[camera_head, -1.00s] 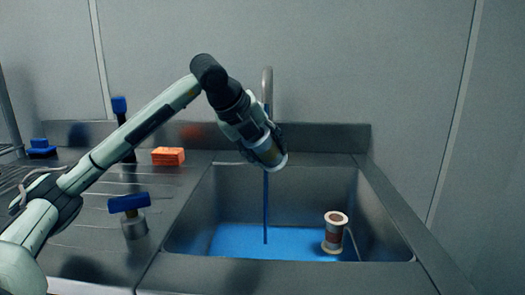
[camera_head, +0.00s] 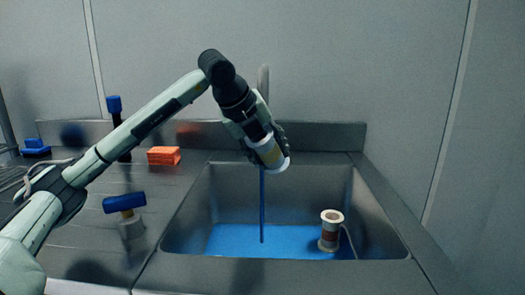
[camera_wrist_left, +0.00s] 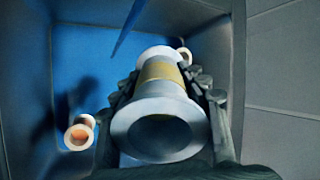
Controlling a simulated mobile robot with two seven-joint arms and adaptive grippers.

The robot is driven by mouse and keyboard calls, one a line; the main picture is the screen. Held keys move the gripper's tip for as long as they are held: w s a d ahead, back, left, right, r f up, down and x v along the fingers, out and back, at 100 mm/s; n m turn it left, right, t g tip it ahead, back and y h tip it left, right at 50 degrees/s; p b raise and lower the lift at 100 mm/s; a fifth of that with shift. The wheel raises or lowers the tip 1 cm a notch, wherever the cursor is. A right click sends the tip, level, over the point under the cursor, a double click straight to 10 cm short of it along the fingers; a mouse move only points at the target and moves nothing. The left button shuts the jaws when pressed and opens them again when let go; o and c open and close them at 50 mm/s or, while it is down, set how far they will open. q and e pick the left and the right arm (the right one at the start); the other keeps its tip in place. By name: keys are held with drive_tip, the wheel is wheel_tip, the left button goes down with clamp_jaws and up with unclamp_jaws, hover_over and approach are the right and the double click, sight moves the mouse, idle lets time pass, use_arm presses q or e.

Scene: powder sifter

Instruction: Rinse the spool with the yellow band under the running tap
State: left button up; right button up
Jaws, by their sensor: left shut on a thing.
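My left gripper (camera_head: 270,143) is shut on the spool with the yellow band (camera_head: 271,156) and holds it tilted above the sink (camera_head: 190,215). In the left wrist view the spool's pale flange (camera_wrist_left: 160,130) faces the camera, with the yellow band (camera_wrist_left: 160,72) behind it between the fingers. The tap (camera_head: 263,80) rises behind my gripper, its spout partly hidden. A thin blue water stream (camera_head: 262,210) runs into the sink below the spool; I cannot tell whether it touches the spool. The stream also shows in the left wrist view (camera_wrist_left: 131,25). My right gripper is out of view.
A spool with a reddish-brown band (camera_head: 331,232) stands in the sink at right, on the blue bottom (camera_head: 225,240). Left of the sink are an orange block (camera_head: 164,156), a blue-headed tool (camera_head: 124,203) and a blue item (camera_head: 36,149). The sink walls surround the held spool's space.

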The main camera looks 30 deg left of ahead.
use_arm(q)
drive_tip(key=s+d+r+g, duration=0.1)
drive_tip(key=s+r+g, duration=0.1)
drive_tip(key=r, duration=0.3)
drive_tip(key=s+d+r+n+g, duration=0.1)
drive_tip(key=s+d+r+g, duration=0.1)
drive_tip(key=r+g, duration=0.3)
drive_tip(key=shift+s+r+n+y, duration=0.2)
drive_tip(key=shift+r+n+y, duration=0.15)
drive_tip(key=shift+r, duration=0.35)
